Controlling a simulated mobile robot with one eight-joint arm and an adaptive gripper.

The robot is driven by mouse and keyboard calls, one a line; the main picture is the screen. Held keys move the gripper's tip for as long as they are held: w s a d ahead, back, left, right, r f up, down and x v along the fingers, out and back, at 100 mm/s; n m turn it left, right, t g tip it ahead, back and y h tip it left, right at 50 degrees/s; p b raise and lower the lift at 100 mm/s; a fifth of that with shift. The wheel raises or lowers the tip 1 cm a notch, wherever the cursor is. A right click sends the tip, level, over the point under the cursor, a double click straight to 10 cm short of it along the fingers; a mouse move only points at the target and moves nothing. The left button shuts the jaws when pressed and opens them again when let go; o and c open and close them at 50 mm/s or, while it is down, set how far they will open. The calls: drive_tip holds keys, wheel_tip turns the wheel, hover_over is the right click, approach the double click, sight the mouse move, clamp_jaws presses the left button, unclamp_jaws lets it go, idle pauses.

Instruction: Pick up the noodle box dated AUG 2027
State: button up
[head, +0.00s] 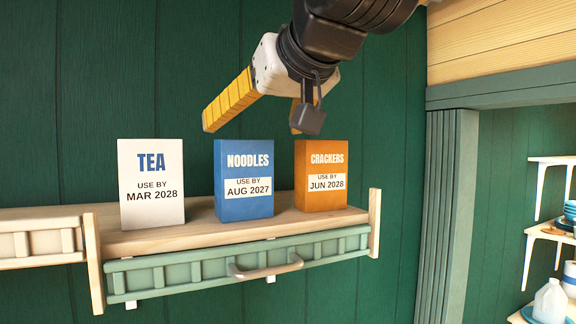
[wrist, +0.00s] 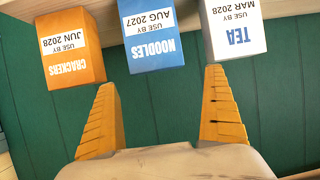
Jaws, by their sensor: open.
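The noodle box (head: 244,182) is blue, marked NOODLES and USE BY AUG 2027. It stands upright on a wooden shelf (head: 190,228), between a white tea box (head: 152,185) and an orange crackers box (head: 321,178). My gripper (head: 250,112) is above the boxes, its yellow fingers spread and empty. In the wrist view the noodle box (wrist: 152,36) appears upside down, ahead of and between the open fingers (wrist: 165,85), with a gap to it. The crackers box (wrist: 70,48) and tea box (wrist: 234,28) lie near the left and right finger lines.
The shelf has a pale green front rail with a handle (head: 266,268) and a wooden end post (head: 374,222) at right. A green plank wall (head: 60,100) stands behind. At far right an opening shows white shelves with dishes and a jug (head: 550,300).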

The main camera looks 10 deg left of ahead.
sight(244, 143)
drive_tip(key=p+x, duration=0.1)
drive_tip(key=x, duration=0.4)
drive_tip(key=shift+w+f, duration=0.15)
drive_tip(key=shift+w, duration=0.2)
drive_tip(key=x, duration=0.3)
drive_tip(key=shift+w+f+p, duration=0.1)
drive_tip(key=shift+p, duration=0.25)
drive_tip(key=shift+s+d, duration=0.15)
drive_tip(key=shift+s, duration=0.15)
drive_tip(key=shift+c, duration=0.3)
drive_tip(key=shift+s+d, duration=0.1)
drive_tip(key=c, duration=1.2)
drive_tip(key=shift+r, duration=0.2)
